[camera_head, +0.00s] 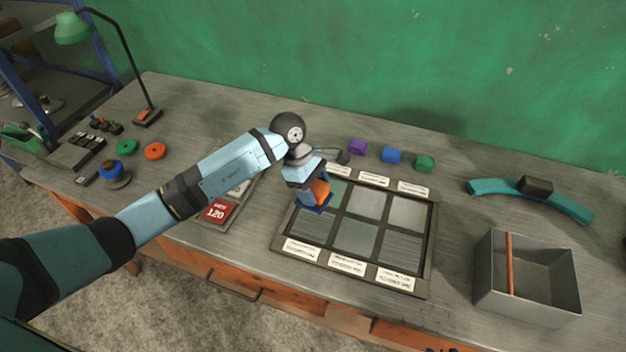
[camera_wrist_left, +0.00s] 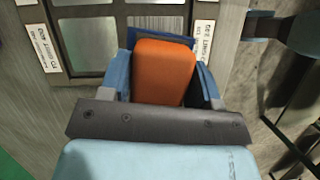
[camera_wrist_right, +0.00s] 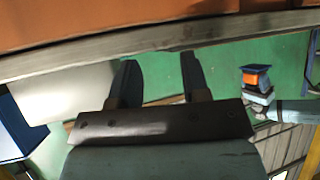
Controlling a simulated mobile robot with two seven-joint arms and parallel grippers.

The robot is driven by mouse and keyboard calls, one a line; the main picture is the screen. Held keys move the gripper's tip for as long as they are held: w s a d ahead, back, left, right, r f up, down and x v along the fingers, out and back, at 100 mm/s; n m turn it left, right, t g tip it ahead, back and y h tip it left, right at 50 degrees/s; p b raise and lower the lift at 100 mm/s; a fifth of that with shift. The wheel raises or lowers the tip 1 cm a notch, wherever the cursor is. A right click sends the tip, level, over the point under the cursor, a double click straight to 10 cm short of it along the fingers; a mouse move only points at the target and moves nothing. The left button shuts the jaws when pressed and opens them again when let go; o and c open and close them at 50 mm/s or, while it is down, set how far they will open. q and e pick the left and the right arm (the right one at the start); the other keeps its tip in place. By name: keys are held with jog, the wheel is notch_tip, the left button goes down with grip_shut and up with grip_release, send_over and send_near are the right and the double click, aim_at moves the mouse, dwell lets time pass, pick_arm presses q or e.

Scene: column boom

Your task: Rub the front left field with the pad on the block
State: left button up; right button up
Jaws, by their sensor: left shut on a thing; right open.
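The orange block (camera_head: 320,188) with a blue pad (camera_head: 314,209) under it is held in my left gripper (camera_head: 312,194). In the left wrist view the blue fingers clasp the orange block (camera_wrist_left: 165,72) from both sides, and part of the pad (camera_wrist_left: 160,35) shows beyond it. The pad appears over the left column of the framed panel, by the upper part of the front left field (camera_head: 309,228). Whether it touches the surface I cannot tell. My right gripper (camera_wrist_right: 157,85) is open and empty, seen only in the right wrist view.
The panel frame (camera_head: 434,240) holds six fields with white labels. A grey bin (camera_head: 490,275) and a teal curved piece (camera_head: 505,188) lie right. A red-labelled plate (camera_head: 218,211) lies left.

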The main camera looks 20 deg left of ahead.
pick_arm(q)
jog(key=shift+s+f+n+t, duration=0.2)
jog(key=shift+n+t, duration=0.1)
jog(key=shift+n, duration=0.5)
jog(key=shift+w+f, duration=0.1)
jog(key=shift+f, duration=0.1)
notch_tip(320, 180, down, 8)
jog(key=b, duration=0.4)
jog(key=shift+r, duration=0.25)
jog(key=shift+f, duration=0.4)
jog(key=shift+b, duration=0.35)
jog(key=shift+f+b, duration=0.65)
jog(key=shift+f, duration=0.05)
jog(key=shift+a, duration=0.1)
